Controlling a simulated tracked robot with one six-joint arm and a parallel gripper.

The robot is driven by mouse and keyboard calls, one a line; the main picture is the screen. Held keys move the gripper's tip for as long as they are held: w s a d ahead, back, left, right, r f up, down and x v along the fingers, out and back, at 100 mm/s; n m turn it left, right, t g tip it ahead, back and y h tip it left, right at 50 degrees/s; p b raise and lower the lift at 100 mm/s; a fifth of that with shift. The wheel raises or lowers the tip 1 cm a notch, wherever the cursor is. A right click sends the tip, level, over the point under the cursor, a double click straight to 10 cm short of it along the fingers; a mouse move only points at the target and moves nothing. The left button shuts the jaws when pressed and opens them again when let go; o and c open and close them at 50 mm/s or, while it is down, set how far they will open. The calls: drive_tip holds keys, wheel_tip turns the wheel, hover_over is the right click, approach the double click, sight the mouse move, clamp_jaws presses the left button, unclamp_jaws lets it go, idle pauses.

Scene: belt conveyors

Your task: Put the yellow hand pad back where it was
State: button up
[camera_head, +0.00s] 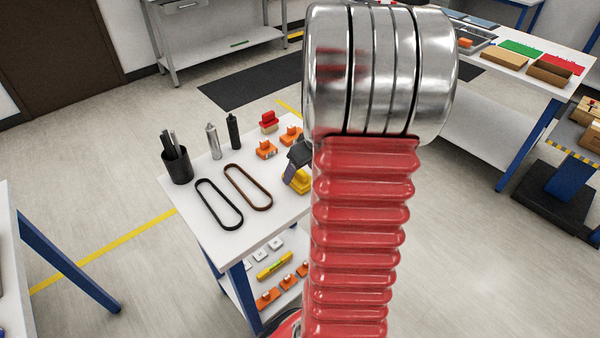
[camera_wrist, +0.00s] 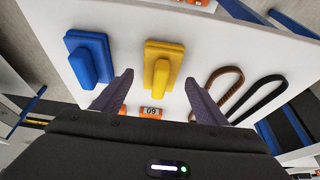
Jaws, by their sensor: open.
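The yellow hand pad (camera_wrist: 162,68) rests on the white tabletop (camera_wrist: 130,25) in the wrist view, a flat base with a raised grip bar on top. In the head view the yellow hand pad (camera_head: 298,182) shows near the cart's right edge, partly covered by my arm. My gripper (camera_wrist: 160,78) is open, with its two purple-grey fingers to the left and right of the pad's near end. I see no clear contact between fingers and pad. In the head view my gripper (camera_head: 291,172) is mostly hidden behind my red arm.
A blue hand pad (camera_wrist: 90,58) lies left of the yellow one. An orange tag marked 09 (camera_wrist: 152,112) lies near the fingers.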

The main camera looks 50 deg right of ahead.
drive_tip(key=v, duration=0.9)
drive_tip(key=shift+s+r, duration=0.15)
drive_tip(key=shift+r, duration=0.15)
idle(0.3)
drive_tip(key=s+a+r+n, duration=0.1)
drive_tip(key=a+r, duration=0.3)
drive_tip(key=a, duration=0.9)
drive_tip(key=a+r, duration=0.4)
drive_tip(key=a, duration=1)
drive_tip(key=s+a+t, duration=0.1)
drive_tip(key=s+a, duration=0.4)
drive_tip(key=a, duration=0.2)
drive_tip(key=shift+s+y, duration=0.3)
drive_tip(key=shift+s, duration=0.05)
